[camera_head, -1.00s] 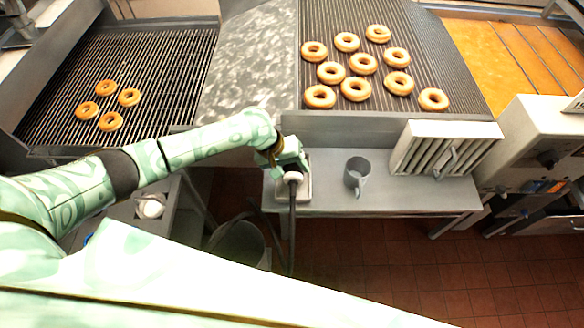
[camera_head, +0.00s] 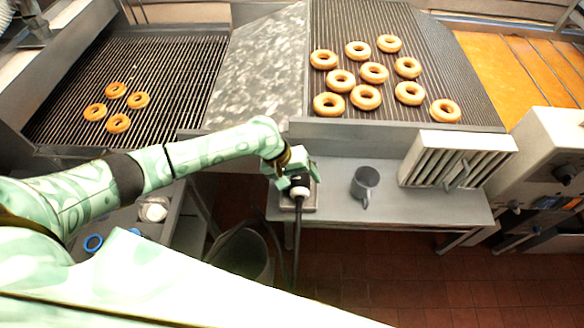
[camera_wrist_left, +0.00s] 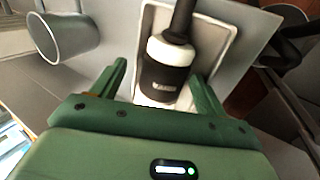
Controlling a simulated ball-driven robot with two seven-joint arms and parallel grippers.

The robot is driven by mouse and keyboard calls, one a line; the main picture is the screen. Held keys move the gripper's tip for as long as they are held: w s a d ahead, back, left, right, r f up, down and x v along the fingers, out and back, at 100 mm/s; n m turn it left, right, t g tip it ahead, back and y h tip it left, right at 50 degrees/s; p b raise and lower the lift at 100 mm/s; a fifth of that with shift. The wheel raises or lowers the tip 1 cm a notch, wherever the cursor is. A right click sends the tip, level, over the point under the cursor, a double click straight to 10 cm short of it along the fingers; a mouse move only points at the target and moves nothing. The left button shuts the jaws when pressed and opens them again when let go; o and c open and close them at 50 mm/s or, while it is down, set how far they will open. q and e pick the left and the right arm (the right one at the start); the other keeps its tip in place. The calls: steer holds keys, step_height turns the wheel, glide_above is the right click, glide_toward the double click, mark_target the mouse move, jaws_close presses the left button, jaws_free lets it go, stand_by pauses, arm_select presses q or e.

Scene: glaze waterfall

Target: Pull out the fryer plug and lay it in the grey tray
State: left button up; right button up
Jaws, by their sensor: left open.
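The fryer plug (camera_head: 299,191) is black with a white collar, and its black cable hangs down past the shelf's front edge. In the left wrist view the plug (camera_wrist_left: 165,72) is over the floor of the pale grey tray (camera_wrist_left: 229,45), apparently lying in it. The tray (camera_head: 312,204) is on the metal shelf in the head view, partly hidden by the gripper. My left gripper (camera_head: 297,180) is open, with its fingers (camera_wrist_left: 160,76) on either side of the plug and gaps visible between. My right gripper is not in view.
A grey mug (camera_head: 365,182) stands right of the tray, with a slatted filter rack (camera_head: 457,160) beyond it. Doughnuts lie on racks behind and left. A dark bucket (camera_head: 240,252) is below the shelf's left end. The shelf front right of the mug is clear.

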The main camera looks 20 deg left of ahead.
arm_select(q)
steer(key=p+v, duration=0.2)
steer(key=v, duration=1.4)
steer(key=shift+p, duration=0.4)
